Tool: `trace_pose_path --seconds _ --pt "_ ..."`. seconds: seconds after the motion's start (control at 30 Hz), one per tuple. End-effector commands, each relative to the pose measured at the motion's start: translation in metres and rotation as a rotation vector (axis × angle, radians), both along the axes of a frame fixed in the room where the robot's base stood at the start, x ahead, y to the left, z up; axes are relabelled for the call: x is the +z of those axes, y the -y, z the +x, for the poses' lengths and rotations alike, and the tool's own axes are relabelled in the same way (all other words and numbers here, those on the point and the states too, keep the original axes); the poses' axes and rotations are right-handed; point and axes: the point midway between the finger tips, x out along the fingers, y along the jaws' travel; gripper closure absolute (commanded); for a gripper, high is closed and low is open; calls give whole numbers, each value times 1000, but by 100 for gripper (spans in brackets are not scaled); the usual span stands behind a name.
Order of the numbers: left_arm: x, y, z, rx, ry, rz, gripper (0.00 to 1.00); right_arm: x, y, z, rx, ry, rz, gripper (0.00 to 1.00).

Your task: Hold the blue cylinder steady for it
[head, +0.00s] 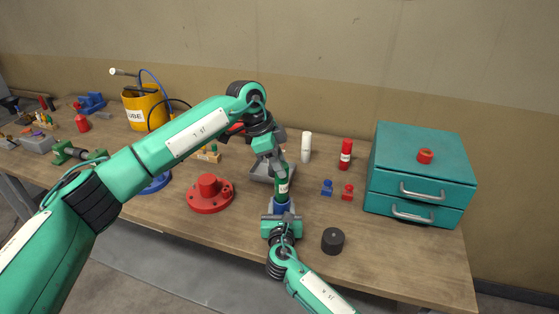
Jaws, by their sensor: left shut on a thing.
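A green cylinder with a pale label band (283,186) stands roughly upright near the front middle of the table. My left gripper (279,170) comes down from above and is shut on its upper part. The blue cylinder (282,208) shows as a short blue piece directly below the green one; the two look in line, but I cannot tell whether they are joined. My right gripper (281,221) comes from the front and is at the blue cylinder. Its fingers are too small and covered to tell whether they are shut on it.
A red flanged part (209,194) is to the left, a black cylinder (333,240) to the right. White (306,147) and red (346,153) bottles stand behind. A teal drawer box (421,180) fills the right end.

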Motion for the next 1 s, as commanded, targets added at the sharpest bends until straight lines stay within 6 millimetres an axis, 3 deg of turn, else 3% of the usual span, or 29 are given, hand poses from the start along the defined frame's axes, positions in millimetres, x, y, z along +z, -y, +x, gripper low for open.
trace_pose_path --seconds 1.0 --pt "-23 0 0 0 0 0 100 0 0 0 0 -1 0 90"
